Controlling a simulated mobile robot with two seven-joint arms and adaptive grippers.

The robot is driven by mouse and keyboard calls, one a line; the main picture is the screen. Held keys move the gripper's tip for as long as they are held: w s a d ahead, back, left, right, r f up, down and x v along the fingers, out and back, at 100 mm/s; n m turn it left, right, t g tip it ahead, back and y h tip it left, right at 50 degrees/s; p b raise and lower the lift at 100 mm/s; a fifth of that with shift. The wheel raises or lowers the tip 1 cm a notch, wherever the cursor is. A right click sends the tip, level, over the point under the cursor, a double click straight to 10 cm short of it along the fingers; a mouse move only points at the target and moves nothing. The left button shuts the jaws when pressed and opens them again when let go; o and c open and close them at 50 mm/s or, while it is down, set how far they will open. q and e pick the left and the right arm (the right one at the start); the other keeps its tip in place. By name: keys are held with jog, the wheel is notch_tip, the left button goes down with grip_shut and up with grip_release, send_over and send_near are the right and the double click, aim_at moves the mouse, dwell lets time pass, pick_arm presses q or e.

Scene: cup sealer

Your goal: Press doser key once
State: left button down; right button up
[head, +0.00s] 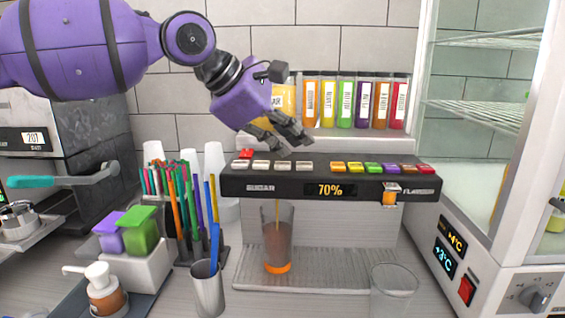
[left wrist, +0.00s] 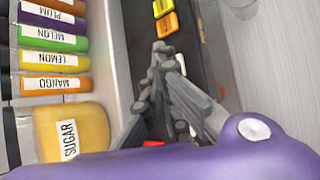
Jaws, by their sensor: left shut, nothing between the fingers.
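The doser (head: 330,173) is a long black panel with a "SUGAR" label at left, a "70%" display (head: 330,190) and a flavors label at right. My right gripper is not in view.
A clear cup (head: 277,240) with brown drink stands under the doser on the drip tray (head: 325,270). An empty clear cup (head: 392,290) stands front right. Flavor bottles (head: 345,102) line the shelf behind. Straws (head: 180,205) and a metal cup (head: 207,290) stand left.

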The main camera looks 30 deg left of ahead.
aim_at(290, 166)
pick_arm(q)
jog(key=shift+r+p, duration=0.45)
jog(key=shift+r, duration=2.05)
dwell(1.5)
